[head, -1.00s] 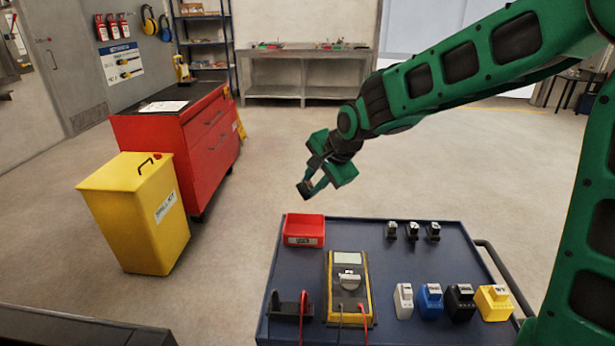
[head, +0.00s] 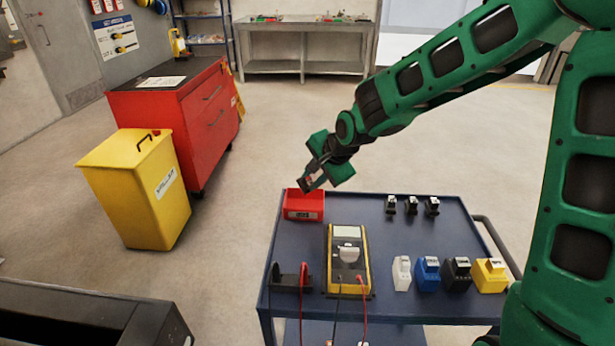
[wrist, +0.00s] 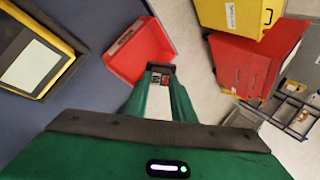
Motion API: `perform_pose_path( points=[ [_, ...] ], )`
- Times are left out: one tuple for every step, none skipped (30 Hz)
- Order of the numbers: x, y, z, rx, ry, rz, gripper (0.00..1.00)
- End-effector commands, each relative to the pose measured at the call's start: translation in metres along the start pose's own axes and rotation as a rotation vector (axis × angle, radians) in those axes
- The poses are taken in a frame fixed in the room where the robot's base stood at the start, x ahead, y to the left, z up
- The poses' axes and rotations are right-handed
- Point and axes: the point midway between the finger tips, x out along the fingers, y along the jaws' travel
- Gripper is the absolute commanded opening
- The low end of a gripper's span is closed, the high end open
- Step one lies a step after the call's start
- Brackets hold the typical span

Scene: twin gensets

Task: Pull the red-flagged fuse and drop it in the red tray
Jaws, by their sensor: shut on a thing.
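The red tray (head: 303,214) sits at the far left corner of the blue cart top. In the wrist view the red tray (wrist: 140,52) lies just beyond my fingertips, and its visible floor looks empty. My gripper (head: 310,183) points down at the tray's back edge in the head view. My gripper (wrist: 161,72) is shut on a small dark fuse with red and pale marks (wrist: 160,82), held between the fingertips in the wrist view. The fingers hide part of the fuse. I cannot tell the exact height of the fuse above the tray.
The blue cart (head: 385,212) also carries a yellow multimeter (head: 346,262), a row of small black parts (head: 411,207) and several coloured blocks (head: 427,273). A yellow bin (head: 150,195) and a red cabinet (head: 195,125) stand left of the cart. Open floor lies behind the cart.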

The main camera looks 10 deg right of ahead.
Motion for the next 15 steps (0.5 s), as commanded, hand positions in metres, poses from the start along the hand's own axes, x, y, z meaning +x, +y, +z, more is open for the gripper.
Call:
perform_pose_path(
  points=[
    [-0.0001,-0.0001,0.0000,0.000,0.000,0.000,0.00],
    [-0.0001,-0.0001,0.0000,0.000,0.000,0.000,0.00],
    [-0.0001,-0.0001,0.0000,0.000,0.000,0.000,0.00],
    [-0.0001,-0.0001,0.0000,0.000,0.000,0.000,0.27],
    [-0.0001,-0.0001,0.0001,0.000,0.000,0.000,0.34],
    [-0.0002,-0.0001,0.0001,0.000,0.000,0.000,0.44],
    [-0.0002,-0.0001,0.0001,0.000,0.000,0.000,0.44],
    [-0.0002,-0.0001,0.0001,0.000,0.000,0.000,0.44],
    [-0.0002,-0.0001,0.0001,0.000,0.000,0.000,0.44],
    [-0.0002,-0.0002,0.0001,0.000,0.000,0.000,0.44],
    [-0.0002,-0.0002,0.0001,0.000,0.000,0.000,0.44],
    [-0.0002,-0.0001,0.0001,0.000,0.000,0.000,0.44],
    [-0.0002,0.0000,0.0001,0.000,0.000,0.000,0.44],
    [-0.0002,-0.0001,0.0001,0.000,0.000,0.000,0.44],
    [-0.0006,-0.0001,0.0001,0.000,0.000,0.000,0.44]
  ],
)
